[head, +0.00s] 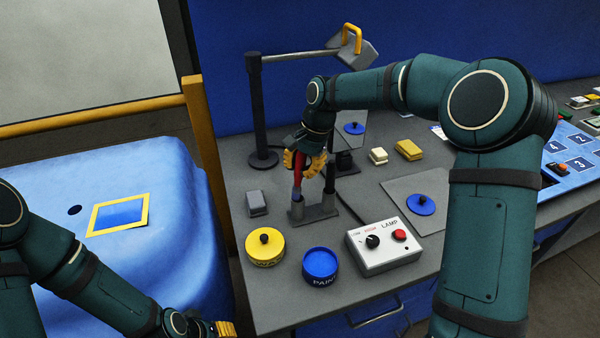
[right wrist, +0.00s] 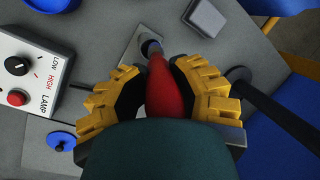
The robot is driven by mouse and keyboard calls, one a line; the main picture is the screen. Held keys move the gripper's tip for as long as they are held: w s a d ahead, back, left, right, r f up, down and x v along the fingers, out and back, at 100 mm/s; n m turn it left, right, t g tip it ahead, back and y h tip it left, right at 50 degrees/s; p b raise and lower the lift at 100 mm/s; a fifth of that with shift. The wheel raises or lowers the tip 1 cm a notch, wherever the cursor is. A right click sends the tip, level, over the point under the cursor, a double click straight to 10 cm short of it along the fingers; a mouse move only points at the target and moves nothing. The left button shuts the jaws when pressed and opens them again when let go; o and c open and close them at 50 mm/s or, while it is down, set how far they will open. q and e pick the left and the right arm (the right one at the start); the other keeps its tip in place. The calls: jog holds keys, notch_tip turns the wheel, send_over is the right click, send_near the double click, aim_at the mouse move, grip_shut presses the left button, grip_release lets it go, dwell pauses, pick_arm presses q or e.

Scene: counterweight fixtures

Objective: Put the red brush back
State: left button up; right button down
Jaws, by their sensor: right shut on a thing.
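The red brush (head: 298,176) is upright in my right gripper (head: 305,165), with the yellow fingers shut around its handle. In the right wrist view the red handle (right wrist: 165,85) runs between the fingers. The brush's lower end is at the left tube of the grey holder (head: 322,211); I cannot tell how far it is inside. The holder also shows in the right wrist view (right wrist: 140,42). The holder's other tube has a dark thin rod beside or in it. My left gripper (head: 226,328) is only partly in view at the bottom edge, away from the brush.
A yellow tin (head: 265,250), a blue paint tin (head: 320,268) and a lamp control box (head: 384,250) stand in front of the holder. A grey block (head: 257,204) lies to its left. A dark post (head: 258,110) with a counterweight arm rises behind.

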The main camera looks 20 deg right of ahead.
jog(key=c, duration=1)
grip_release()
notch_tip(320, 180, down, 2)
jog(key=shift+s+f, duration=0.15)
jog(key=shift+f, duration=0.1)
pick_arm(q)
jog(key=shift+w+f, duration=0.15)
jog(key=shift+f, duration=0.05)
jog(key=shift+w+a+r+p, duration=0.1)
jog(key=shift+w+r+p, duration=0.4)
jog(key=shift+r+p, duration=0.45)
pick_arm(e)
jog(key=v, duration=0.4)
jog(key=w+v, duration=0.1)
jog(key=v, duration=0.7)
jog(key=shift+w+a+r, duration=0.15)
jog(key=shift+a, duration=0.05)
pick_arm(q)
jog(key=shift+f, duration=0.1)
